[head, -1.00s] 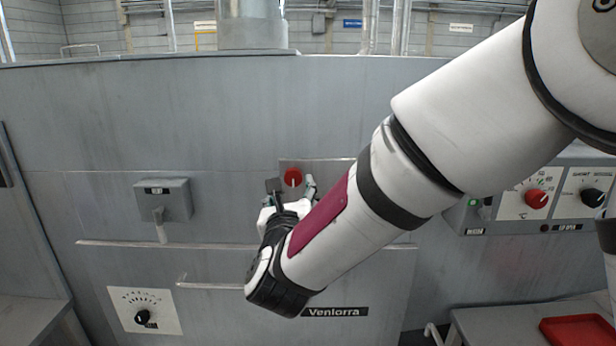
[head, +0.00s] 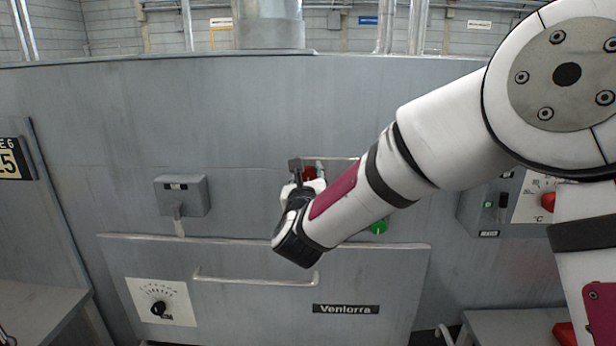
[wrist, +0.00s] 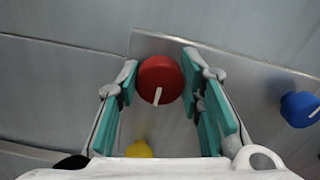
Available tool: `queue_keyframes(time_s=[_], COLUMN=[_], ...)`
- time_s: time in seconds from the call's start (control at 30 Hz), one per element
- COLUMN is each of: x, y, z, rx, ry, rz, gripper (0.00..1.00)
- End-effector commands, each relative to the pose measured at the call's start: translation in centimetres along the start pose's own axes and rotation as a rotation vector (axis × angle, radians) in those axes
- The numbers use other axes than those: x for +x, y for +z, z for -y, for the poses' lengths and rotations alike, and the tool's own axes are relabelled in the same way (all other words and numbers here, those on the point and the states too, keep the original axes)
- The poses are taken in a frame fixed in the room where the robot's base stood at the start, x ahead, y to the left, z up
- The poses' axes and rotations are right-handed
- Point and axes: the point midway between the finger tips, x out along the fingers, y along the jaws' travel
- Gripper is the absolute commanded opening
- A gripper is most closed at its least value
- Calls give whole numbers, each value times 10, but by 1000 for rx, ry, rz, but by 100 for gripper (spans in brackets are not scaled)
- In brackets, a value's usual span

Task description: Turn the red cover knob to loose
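The red cover knob (wrist: 160,76) sits on a plate on the grey machine front. In the wrist view it lies between the fingertips, its white mark at the lower edge, pointing down and slightly left. My gripper (wrist: 158,70) is open, with its teal-padded fingers on either side of the knob. A gap shows at the right finger; the left finger is very close to the knob, and I cannot tell if it touches. In the head view the red knob (head: 310,174) is partly hidden by my gripper (head: 307,167). No loose or tight lettering is readable.
A blue knob (wrist: 299,108) is right of the gripper in the wrist view, and a yellow knob (wrist: 139,151) is below. In the head view a green knob (head: 379,227) shows under my arm. A lever box (head: 182,195) and handle bar (head: 255,282) stand out from the front.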

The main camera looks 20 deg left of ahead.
Motion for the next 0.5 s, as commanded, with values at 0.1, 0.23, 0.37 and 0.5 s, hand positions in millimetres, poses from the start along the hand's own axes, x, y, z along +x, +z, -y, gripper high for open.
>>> queue_keyframes(time_s=[0.1,0.23,0.37,0.5], x=[0,0,0,0], y=[0,0,0,0], z=[0,0,0,0], rx=[0,-1,-16,-63], ry=[0,0,0,0], rz=[0,0,0,0], gripper=[6,6,6,6])
